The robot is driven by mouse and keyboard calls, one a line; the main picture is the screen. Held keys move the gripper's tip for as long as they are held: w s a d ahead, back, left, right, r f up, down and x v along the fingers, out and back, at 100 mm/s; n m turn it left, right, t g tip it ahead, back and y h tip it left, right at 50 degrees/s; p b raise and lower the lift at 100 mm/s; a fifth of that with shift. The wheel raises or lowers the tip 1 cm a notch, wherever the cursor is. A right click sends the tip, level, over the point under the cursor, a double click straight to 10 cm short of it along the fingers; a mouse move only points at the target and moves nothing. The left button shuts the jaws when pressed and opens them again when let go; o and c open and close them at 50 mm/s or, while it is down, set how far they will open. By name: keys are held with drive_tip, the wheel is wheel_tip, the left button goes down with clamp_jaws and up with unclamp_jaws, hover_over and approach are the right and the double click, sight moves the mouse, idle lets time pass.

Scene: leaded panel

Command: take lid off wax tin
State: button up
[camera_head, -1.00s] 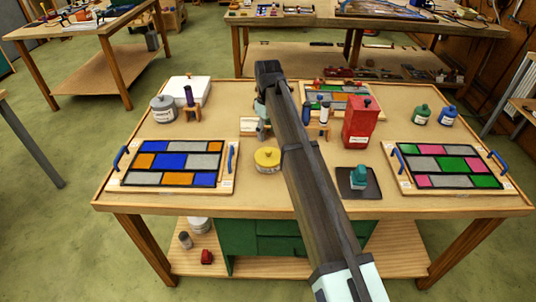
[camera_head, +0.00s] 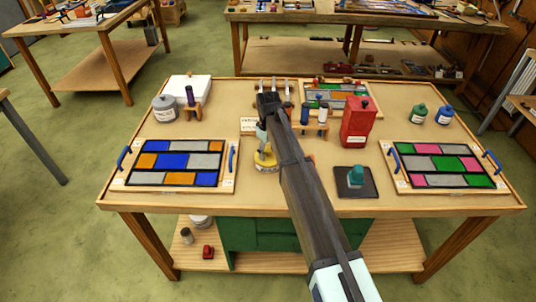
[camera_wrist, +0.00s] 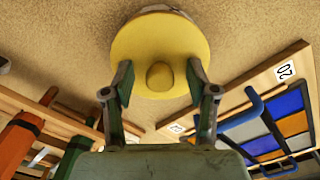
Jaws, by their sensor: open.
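The wax tin (camera_head: 266,166) stands on the table between the two framed panels, partly hidden by my arm. Its yellow lid (camera_wrist: 160,32) is round with a knob in the middle and sits on the tin, whose pale rim just shows at the lid's edge. My gripper (camera_wrist: 160,76) is open. In the wrist view its two fingertips stand at either side of the knob, over the lid's near part, and I see no grip on the knob. In the head view my gripper (camera_head: 264,146) is at the tin, mostly covered by the arm.
A blue-and-orange panel (camera_head: 178,162) lies left, a green-and-pink panel (camera_head: 442,164) right. A red canister (camera_head: 357,124) and a dark pad (camera_head: 369,186) with a teal tool stand right of my arm. Bare table lies in front of the tin.

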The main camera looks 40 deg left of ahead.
clamp_jaws()
drive_tip(key=shift+r, duration=0.15)
